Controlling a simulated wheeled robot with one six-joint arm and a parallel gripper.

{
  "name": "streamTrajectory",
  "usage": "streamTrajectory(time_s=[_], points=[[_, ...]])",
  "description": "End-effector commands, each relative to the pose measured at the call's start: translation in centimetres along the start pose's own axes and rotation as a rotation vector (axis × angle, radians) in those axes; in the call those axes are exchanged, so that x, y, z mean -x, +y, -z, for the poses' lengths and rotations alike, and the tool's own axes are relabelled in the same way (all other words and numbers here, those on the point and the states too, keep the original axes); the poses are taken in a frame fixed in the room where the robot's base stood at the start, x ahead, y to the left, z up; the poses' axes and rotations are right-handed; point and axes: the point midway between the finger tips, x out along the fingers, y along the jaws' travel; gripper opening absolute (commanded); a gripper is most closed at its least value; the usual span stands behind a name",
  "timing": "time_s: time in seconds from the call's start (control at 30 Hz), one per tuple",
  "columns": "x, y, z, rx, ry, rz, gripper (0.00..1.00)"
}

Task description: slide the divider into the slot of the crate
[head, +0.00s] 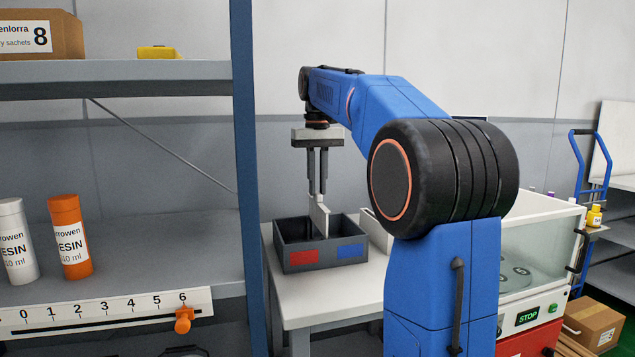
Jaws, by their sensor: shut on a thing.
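The divider (320,217) is a thin, pale upright plate in the head view. My gripper (318,192) points straight down and is shut on its top edge. The crate (312,262) is a dark grey open box on a white table, with a red patch and a blue patch on its front wall. The divider is at the crate's opening, and its lower part appears to be behind the front wall. The slot is hidden, so I cannot tell whether the divider is in it.
The white table (322,303) has bare room in front of the crate. A pale panel (376,232) stands right of the crate, partly hidden by my arm. A grey shelf with a blue post (247,180) stands close on the left, holding bottles (70,237).

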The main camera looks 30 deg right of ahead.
Motion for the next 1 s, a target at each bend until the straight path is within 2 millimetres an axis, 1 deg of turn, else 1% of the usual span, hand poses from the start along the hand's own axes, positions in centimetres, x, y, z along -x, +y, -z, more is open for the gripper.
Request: streamTrajectory(time_s=[1.0], points=[[-2.0, 0.0, 0.0, 0.0, -0.001, 0.0, 0.0]])
